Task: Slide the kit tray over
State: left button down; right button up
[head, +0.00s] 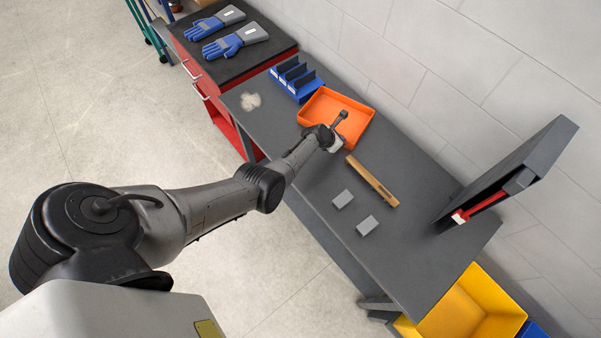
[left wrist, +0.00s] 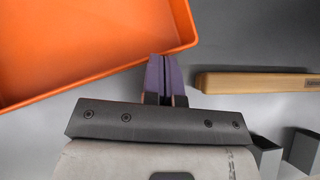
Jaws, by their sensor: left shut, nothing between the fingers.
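The kit tray is an orange, shallow open tray (head: 350,105) on the dark grey workbench, near its back edge. Its near corner and wall fill the upper left of the left wrist view (left wrist: 90,86). My left gripper (head: 336,145) is at the tray's near side, pointing down, with its fingers mostly hidden by the hand in the head view. In the left wrist view its fingers (left wrist: 164,73) are shut with nothing between them, right beside the tray's outer wall close to a corner. I cannot tell whether they touch it. My right gripper is not in view.
A wooden bar (head: 371,181) and two grey blocks (head: 343,199) (head: 367,225) lie right of my gripper. A blue divided rack (head: 297,80) stands left of the tray. A dark upright panel (head: 507,168) stands at the bench's right end. The bench front left is mostly clear.

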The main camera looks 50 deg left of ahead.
pick_arm(q)
jog(key=shift+s+d+f, duration=0.15)
jog(key=shift+f, duration=0.2)
